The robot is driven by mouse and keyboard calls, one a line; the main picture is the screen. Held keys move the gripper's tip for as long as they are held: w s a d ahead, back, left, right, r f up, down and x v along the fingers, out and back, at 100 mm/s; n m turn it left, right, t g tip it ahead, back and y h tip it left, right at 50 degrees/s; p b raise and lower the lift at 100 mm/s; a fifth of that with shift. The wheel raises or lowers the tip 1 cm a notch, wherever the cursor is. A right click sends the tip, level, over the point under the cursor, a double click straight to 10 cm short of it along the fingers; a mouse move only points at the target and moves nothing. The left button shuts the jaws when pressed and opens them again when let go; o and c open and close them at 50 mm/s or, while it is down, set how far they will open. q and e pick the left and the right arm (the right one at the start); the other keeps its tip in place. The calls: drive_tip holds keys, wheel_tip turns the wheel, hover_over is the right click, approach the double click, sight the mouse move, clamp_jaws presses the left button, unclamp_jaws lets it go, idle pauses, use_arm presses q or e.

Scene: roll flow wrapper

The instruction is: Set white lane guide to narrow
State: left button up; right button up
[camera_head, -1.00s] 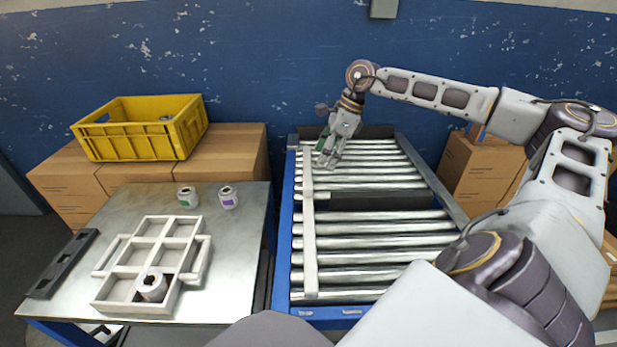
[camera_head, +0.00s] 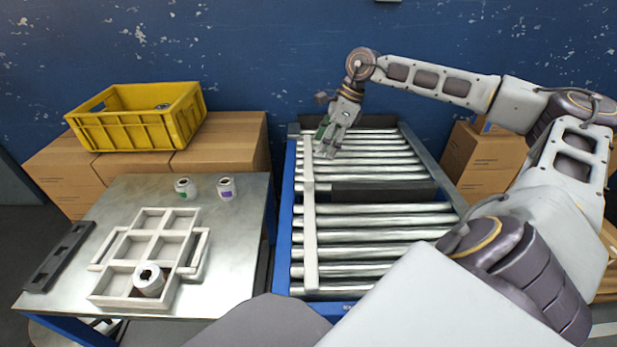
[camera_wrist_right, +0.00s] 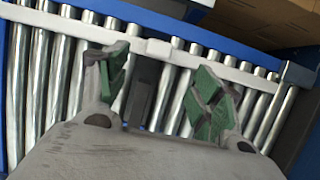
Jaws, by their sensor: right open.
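The white lane guide (camera_head: 310,230) is a long pale bar lying lengthwise over the rollers near the conveyor's left side. In the right wrist view it is the white bar (camera_wrist_right: 165,50) crossing the rollers beyond my fingertips. My right gripper (camera_head: 327,146) is over the far end of the conveyor, just right of the guide's far part. In the wrist view the gripper (camera_wrist_right: 160,78) is open, its green-padded fingers wide apart with no object held between them. Whether a fingertip touches the guide cannot be told. My left gripper is out of view.
The roller conveyor (camera_head: 395,222) has a dark crossbar (camera_head: 385,192) midway. To its left, a metal table (camera_head: 236,240) holds a white compartment tray (camera_head: 128,245) with a roll, two more rolls and a black bar. A yellow crate (camera_head: 140,133) sits on boxes behind.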

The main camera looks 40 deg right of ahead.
sight(309, 176)
drive_tip(key=b+x, duration=0.3)
drive_tip(key=x, duration=0.8)
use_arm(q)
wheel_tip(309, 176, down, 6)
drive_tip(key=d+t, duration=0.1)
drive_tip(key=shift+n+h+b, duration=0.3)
use_arm(e)
drive_tip(key=shift+x, duration=0.85)
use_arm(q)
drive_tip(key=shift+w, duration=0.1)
use_arm(e)
drive_tip(key=c, duration=1.5)
drive_tip(key=shift+o, duration=0.2)
